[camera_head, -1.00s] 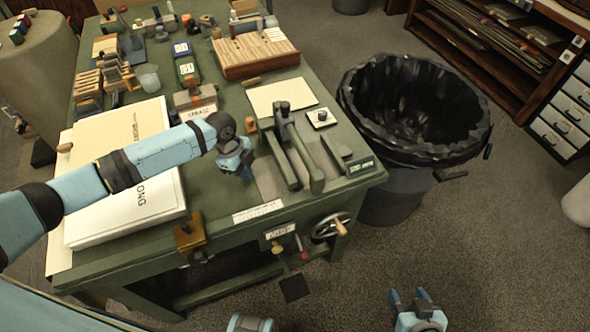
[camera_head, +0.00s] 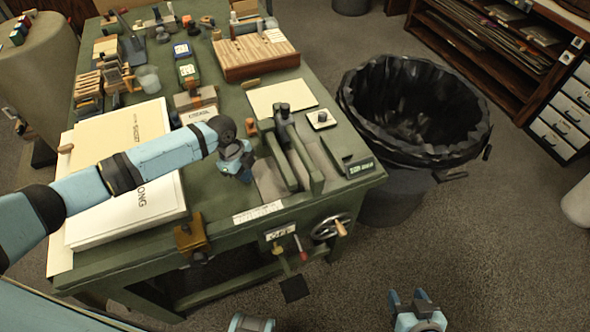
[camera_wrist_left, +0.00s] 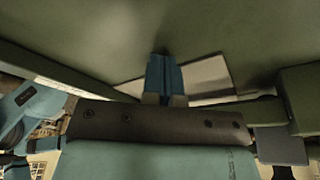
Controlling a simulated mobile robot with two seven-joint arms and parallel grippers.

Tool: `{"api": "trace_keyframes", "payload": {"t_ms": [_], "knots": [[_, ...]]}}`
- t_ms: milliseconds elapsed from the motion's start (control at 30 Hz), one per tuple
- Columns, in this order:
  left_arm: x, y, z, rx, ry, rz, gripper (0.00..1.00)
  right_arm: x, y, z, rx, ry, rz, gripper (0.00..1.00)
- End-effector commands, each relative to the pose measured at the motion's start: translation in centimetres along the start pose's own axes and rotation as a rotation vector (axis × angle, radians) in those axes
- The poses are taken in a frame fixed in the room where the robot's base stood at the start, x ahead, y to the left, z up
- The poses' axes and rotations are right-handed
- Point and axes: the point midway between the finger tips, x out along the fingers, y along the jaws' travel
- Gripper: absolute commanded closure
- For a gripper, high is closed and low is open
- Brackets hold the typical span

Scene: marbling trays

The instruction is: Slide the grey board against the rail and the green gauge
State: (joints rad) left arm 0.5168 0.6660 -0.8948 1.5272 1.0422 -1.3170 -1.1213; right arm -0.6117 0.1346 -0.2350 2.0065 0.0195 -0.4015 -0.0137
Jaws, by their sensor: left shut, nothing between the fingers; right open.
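The grey board (camera_head: 268,181) lies flat near the front edge of the green bench, partly hidden by green bars. It appears as a pale grey patch behind the fingers in the left wrist view (camera_wrist_left: 207,76). A long green bar that looks like the rail (camera_head: 305,160) runs across the bench to its right. A green block with a white-lettered label, likely the green gauge (camera_head: 359,167), sits at the right front corner. My left gripper (camera_head: 238,174) is shut and empty, low at the board's left side; contact is unclear. My right gripper (camera_head: 408,297) is open, away from the bench.
A stack of large paper (camera_head: 130,213) lies left of my left gripper. A black-lined bin (camera_head: 410,150) stands right of the bench (camera_head: 230,205). A crank wheel (camera_head: 332,226) protrudes at the front.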

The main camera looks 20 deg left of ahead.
Motion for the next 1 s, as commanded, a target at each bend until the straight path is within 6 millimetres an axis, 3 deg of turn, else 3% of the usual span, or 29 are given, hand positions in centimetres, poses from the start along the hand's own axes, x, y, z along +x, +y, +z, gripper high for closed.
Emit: {"api": "trace_keyframes", "payload": {"t_ms": [1000], "knots": [[0.4,-0.8,-1.5,0.001,0.001,0.000,1.00,-0.1,0.0,-0.1,0.000,0.000,0.001,0.43]]}}
